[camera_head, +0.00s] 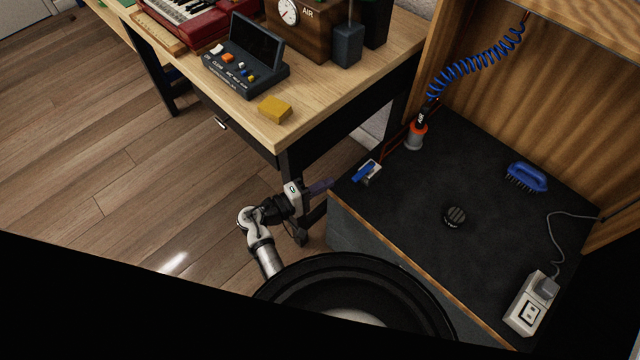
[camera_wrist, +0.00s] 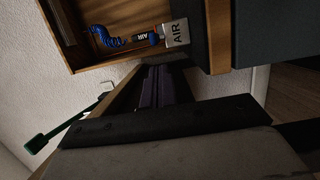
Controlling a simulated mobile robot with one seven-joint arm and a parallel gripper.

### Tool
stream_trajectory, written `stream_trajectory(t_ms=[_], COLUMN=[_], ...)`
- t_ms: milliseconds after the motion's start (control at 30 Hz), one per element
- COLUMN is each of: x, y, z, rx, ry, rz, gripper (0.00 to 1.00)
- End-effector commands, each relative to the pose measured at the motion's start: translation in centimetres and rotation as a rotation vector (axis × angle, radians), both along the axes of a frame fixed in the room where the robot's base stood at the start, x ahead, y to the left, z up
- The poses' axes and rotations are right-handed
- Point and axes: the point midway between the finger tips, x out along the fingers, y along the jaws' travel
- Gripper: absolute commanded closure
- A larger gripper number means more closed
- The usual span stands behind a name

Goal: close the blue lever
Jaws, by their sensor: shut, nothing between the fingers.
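The blue lever (camera_head: 364,173) sits on a small white base near the left edge of the dark bench top in the head view. It looks tilted relative to its base, but its exact angle is too small to tell. My gripper (camera_head: 321,187) is just left of the bench edge, a short gap away from the lever and not touching it. The gripper is shut and empty. Its dark purple fingers also show in the wrist view (camera_wrist: 160,88). I cannot make out the blue lever in the wrist view.
An air nozzle (camera_head: 417,133) on a coiled blue hose (camera_head: 477,62) stands behind the lever. A blue brush (camera_head: 527,177), a black knob (camera_head: 455,216) and a power socket (camera_head: 530,303) are on the bench. The wooden desk (camera_head: 290,124) stands left, with a yellow block (camera_head: 275,109).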

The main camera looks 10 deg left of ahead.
Motion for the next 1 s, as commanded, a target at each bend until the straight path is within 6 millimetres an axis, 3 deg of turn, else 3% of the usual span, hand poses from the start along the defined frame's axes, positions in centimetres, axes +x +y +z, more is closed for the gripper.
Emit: stream_trajectory(t_ms=[200,400,1000], x=[2.6,3.9,3.9], y=[-3.0,-4.4,-4.8], z=[0.2,0.1,0.1], rx=[0.000,0.000,-0.001], ry=[0.000,0.000,0.001], rz=[-0.003,-0.001,0.024], gripper=[1.00,1.00,1.00])
